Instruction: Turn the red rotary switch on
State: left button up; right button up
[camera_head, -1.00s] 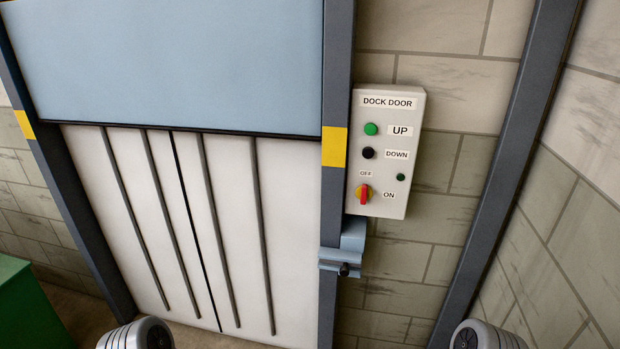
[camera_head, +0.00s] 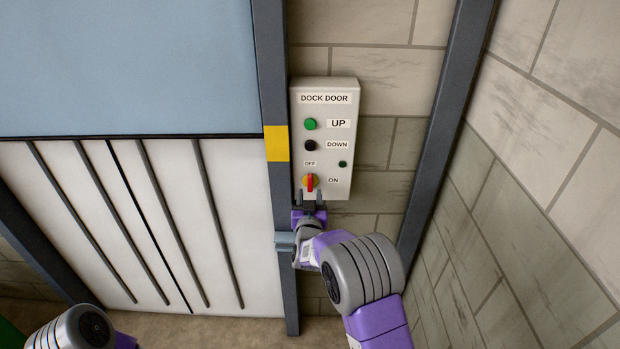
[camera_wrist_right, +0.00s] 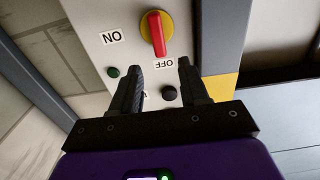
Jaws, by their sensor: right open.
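The red rotary switch (camera_head: 310,183) sits low on the grey DOCK DOOR control box (camera_head: 343,187). It has a red handle on a yellow round base, and the handle stands about upright. The OFF label is above it and the ON label to its right. My right gripper (camera_head: 311,194) is open just below the switch, fingers pointing up toward it. In the right wrist view, which looks upside down, the gripper (camera_wrist_right: 160,68) has its two dark fingers apart, with the red handle (camera_wrist_right: 157,34) beyond the tips. I cannot tell whether they touch it. My left gripper is out of view.
A green UP button (camera_head: 310,124), a black DOWN button (camera_head: 310,146) and a small dark green lamp (camera_head: 342,164) are on the box. A dark door post (camera_head: 274,60) stands close on the left and another post (camera_head: 444,130) on the right.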

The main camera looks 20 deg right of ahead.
aim_at(310, 182)
jog(key=shift+f+p+x, duration=0.1)
jog(key=shift+p+x, duration=0.05)
jog(key=shift+x, duration=1.6)
jog(key=shift+f+p+x, duration=0.15)
jog(key=shift+x, duration=1.65)
grip_shut()
